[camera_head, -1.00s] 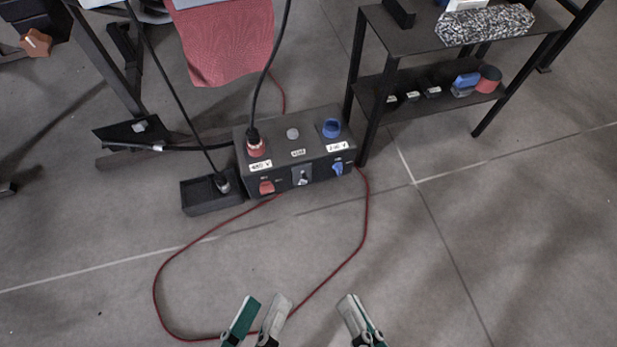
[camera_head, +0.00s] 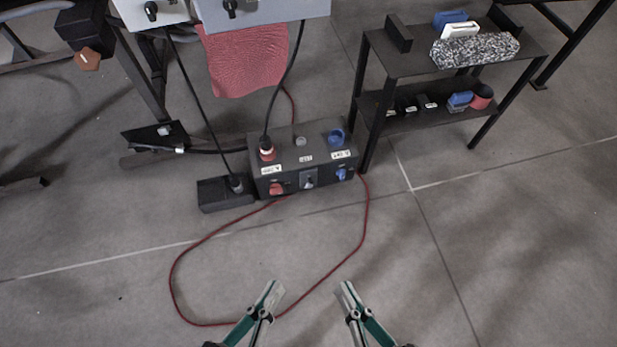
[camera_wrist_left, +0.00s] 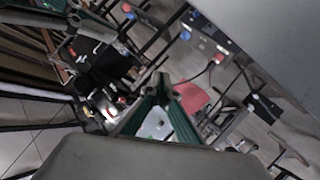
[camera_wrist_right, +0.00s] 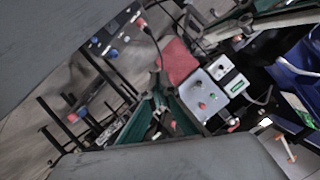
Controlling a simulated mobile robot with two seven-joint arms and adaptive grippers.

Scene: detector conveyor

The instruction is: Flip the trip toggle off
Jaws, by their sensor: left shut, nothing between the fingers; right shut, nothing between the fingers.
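The black power box (camera_head: 302,159) stands on the floor left of the shelf in the head view. On its front, a small toggle on a grey plate (camera_head: 309,179) sits between a red switch (camera_head: 277,188) and a blue switch (camera_head: 342,174). Its label is too small to read, so I cannot tell for sure that it is the trip toggle, nor its position. My left gripper (camera_head: 271,290) and right gripper (camera_head: 346,291) are shut and empty at the bottom of the head view, apart from the box. Both wrist views also show the box at an angle.
A red cable (camera_head: 175,275) loops on the floor before the power box. Black cables rise to grey control boxes (camera_head: 262,12) at the top edge. A red cloth (camera_head: 246,62) hangs below them. A black shelf (camera_head: 440,117) stands to the right. The floor at lower right is clear.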

